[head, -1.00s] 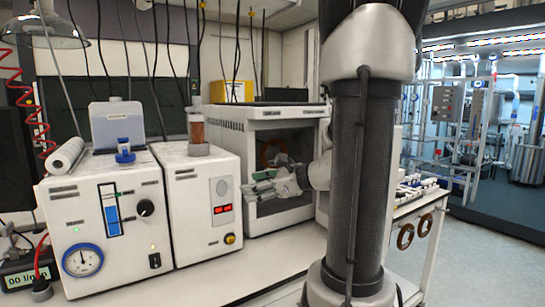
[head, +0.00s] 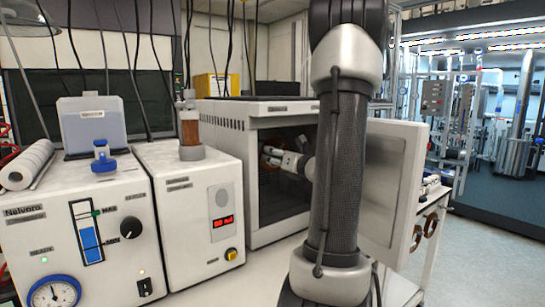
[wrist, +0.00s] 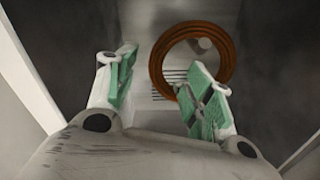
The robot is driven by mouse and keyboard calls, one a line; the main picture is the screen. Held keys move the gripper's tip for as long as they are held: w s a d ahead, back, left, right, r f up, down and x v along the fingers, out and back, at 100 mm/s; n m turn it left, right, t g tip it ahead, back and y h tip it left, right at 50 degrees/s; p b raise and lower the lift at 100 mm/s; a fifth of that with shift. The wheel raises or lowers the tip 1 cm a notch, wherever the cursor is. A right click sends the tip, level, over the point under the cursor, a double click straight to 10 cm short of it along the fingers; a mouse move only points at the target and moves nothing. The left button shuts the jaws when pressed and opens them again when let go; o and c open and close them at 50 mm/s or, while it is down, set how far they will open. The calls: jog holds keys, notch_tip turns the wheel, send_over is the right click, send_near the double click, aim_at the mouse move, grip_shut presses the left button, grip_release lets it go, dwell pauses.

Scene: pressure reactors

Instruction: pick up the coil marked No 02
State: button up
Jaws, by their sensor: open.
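A copper-brown ring-shaped coil (wrist: 192,57) hangs at the back wall inside the oven chamber. In the wrist view it is ahead of my gripper (wrist: 165,95), whose green-padded fingers are open with nothing between them. The right fingertip overlaps the coil's lower edge in the picture; I cannot tell whether it touches. In the head view my gripper (head: 268,158) is inside the open oven (head: 232,165), and the coil is mostly hidden behind it. No marking on this coil is readable.
The oven door (head: 396,190) stands open on the right, beside my arm. Two more coils hang at the side of the bench, one of them here (head: 430,228). White instrument boxes (head: 190,210) stand left of the oven. The chamber walls are close around my gripper.

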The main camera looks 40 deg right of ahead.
aim_at(269, 167)
jog(key=w, duration=0.6)
jog(key=shift+w+d, duration=0.15)
jog(key=shift+w, duration=0.25)
grip_shut()
